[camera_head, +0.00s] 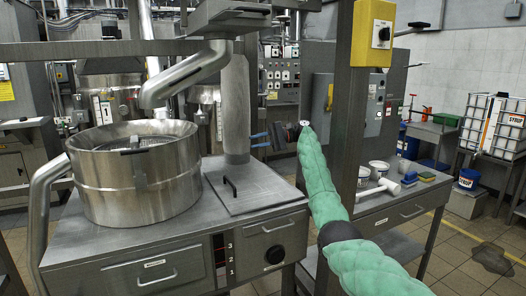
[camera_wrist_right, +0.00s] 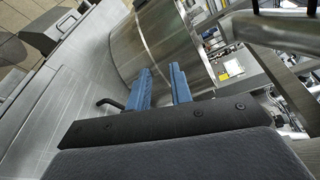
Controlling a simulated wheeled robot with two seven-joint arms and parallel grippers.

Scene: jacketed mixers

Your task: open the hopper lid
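The hopper lid looks like the flat square metal plate (camera_head: 252,190) set in the steel counter, right of the big round pot. It lies flat and shut. Its dark bar handle (camera_head: 230,187) stands near its left side. In the wrist view a dark handle (camera_wrist_right: 108,102) shows left of the fingers, partly hidden by them. My right gripper (camera_head: 256,140) is above and behind the plate, beside the vertical steel column, apart from the handle. Its two blue fingers (camera_wrist_right: 160,86) are open with nothing between them. My left gripper is in neither view.
The round steel pot (camera_head: 137,178) and its bent pipe (camera_head: 186,75) stand left of the plate. The vertical column (camera_head: 236,105) rises behind it. A post with a yellow switch box (camera_head: 373,34) stands near my right arm. The air above the plate is clear.

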